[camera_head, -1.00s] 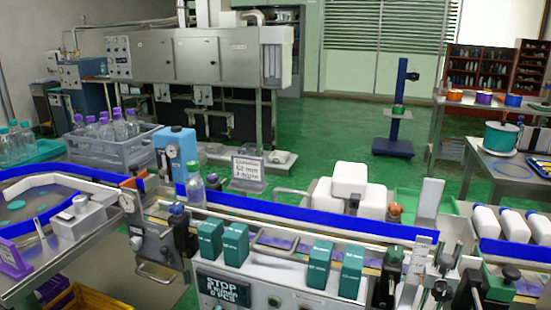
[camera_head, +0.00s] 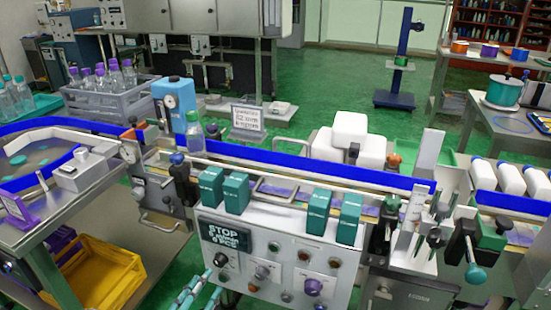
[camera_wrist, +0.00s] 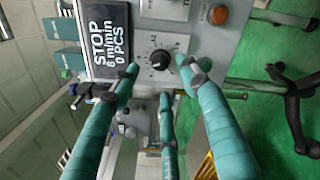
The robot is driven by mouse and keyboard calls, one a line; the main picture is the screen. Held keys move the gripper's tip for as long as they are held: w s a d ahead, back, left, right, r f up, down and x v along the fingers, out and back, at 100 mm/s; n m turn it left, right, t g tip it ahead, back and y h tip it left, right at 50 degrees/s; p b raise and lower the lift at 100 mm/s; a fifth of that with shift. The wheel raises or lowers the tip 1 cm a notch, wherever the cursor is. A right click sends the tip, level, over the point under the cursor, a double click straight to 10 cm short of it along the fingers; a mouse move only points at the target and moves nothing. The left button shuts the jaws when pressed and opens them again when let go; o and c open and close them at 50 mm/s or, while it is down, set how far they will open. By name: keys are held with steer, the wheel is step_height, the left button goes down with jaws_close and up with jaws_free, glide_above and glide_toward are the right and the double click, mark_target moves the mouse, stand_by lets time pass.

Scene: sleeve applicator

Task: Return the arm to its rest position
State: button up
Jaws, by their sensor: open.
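My gripper (camera_head: 192,285) shows at the bottom edge of the head view as teal fingers below the control panel (camera_head: 330,268). In the wrist view my gripper (camera_wrist: 158,72) has its teal fingers spread apart with nothing between them. A black dial knob (camera_wrist: 159,59) on the panel lies just beyond the fingertips; contact cannot be told. The same knob (camera_head: 221,260) sits below the display in the head view. The display (camera_wrist: 107,38) reads STOP, 6 m/min, 0 PCS. Most of my arm is out of view.
A conveyor with blue rails (camera_head: 310,171) runs behind the panel, carrying a clear bottle (camera_head: 195,135). Several teal boxes (camera_head: 235,194) stand along the panel top. A yellow crate (camera_head: 100,275) is at lower left.

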steer(key=x, duration=0.5)
steer(key=shift+w+d, duration=0.15)
steer(key=shift+w, duration=0.15)
steer(key=shift+f+m+b, duration=0.25)
steer(key=shift+m+b, duration=0.05)
steer(key=shift+b, duration=0.25)
steer(key=p, duration=0.2)
glide_toward(217, 264)
steer(key=a+v, duration=0.1)
steer(key=v, duration=0.5)
steer(key=shift+w+d+f+n+p, duration=0.2)
steer(key=shift+w+n+p, duration=0.1)
steer(key=shift+n, duration=0.1)
steer(key=x, duration=1.4)
steer(key=shift+d+r+p, duration=0.2)
steer(key=shift+d+p, duration=0.1)
steer(key=shift+d, duration=0.15)
